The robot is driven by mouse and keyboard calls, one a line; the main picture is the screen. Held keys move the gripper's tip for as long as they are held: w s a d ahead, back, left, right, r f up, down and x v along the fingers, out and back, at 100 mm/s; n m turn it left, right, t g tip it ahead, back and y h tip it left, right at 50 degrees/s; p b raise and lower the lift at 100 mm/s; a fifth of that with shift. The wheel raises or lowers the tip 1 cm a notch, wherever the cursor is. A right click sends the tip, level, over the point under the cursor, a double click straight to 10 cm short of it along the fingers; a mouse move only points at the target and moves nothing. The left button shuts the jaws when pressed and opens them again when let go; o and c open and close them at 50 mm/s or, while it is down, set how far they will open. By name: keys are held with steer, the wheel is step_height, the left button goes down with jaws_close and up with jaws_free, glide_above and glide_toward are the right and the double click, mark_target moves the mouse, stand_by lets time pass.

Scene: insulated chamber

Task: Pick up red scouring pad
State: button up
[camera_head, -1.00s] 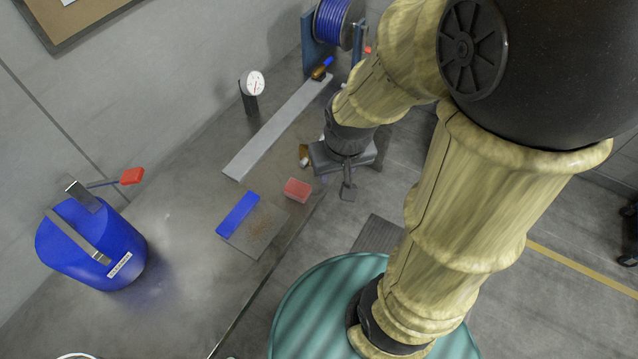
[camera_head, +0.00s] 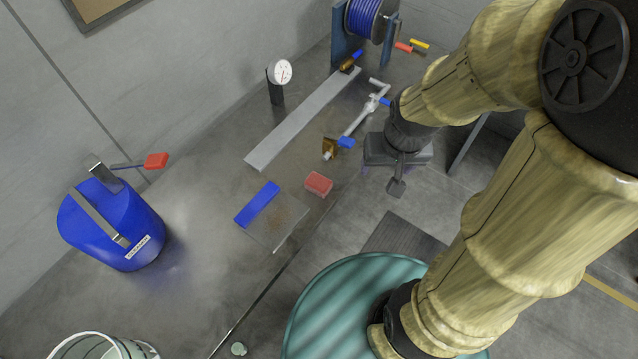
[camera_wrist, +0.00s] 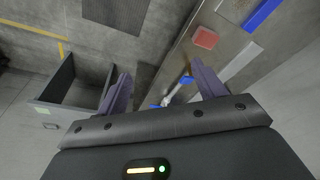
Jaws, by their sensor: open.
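The red scouring pad (camera_head: 318,184) lies on the grey bench top, close to its front edge, just right of a blue-handled flat plate. In the wrist view the red pad (camera_wrist: 205,38) shows beyond the fingers, toward the upper right. My gripper (camera_wrist: 158,82) is open, with its two purple fingers apart and nothing between them. In the head view my gripper's body (camera_head: 397,160) hangs to the right of the pad, past the bench's front edge, and its fingers are mostly hidden. It is apart from the pad.
The blue-handled plate (camera_head: 275,222) lies beside the pad. A valve with blue handles (camera_head: 346,141), a long grey bar (camera_head: 300,120), a dial gauge (camera_head: 281,73) and a blue canister (camera_head: 110,225) stand or lie on the bench. An open drawer (camera_wrist: 75,90) shows in the wrist view.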

steer(key=o, duration=0.3)
steer(key=w+a+f+m, duration=0.1)
steer(key=w+a, duration=0.1)
steer(key=w+a+f+m+g, duration=0.1)
steer(key=w+a, duration=0.1)
steer(key=w+a+f+m, duration=0.1)
steer(key=w+a, duration=0.1)
steer(key=w, duration=0.1)
steer(key=shift+a+f+b, duration=0.1)
steer(key=shift+b, duration=0.25)
steer(key=shift+o, duration=0.2)
steer(key=w+a+f+m+g, duration=0.1)
steer(key=w+a+f+m, duration=0.2)
steer(key=a, duration=0.5)
steer(key=shift+w+f+m+g, duration=0.3)
steer(key=shift+w+f+m, duration=0.15)
steer(key=shift+w, duration=0.45)
steer(key=shift+f, duration=0.1)
steer(key=p, duration=0.2)
glide_above(316, 182)
step_height(316, 182, down, 12)
steer(key=shift+r, duration=0.2)
steer(key=shift+f, duration=0.3)
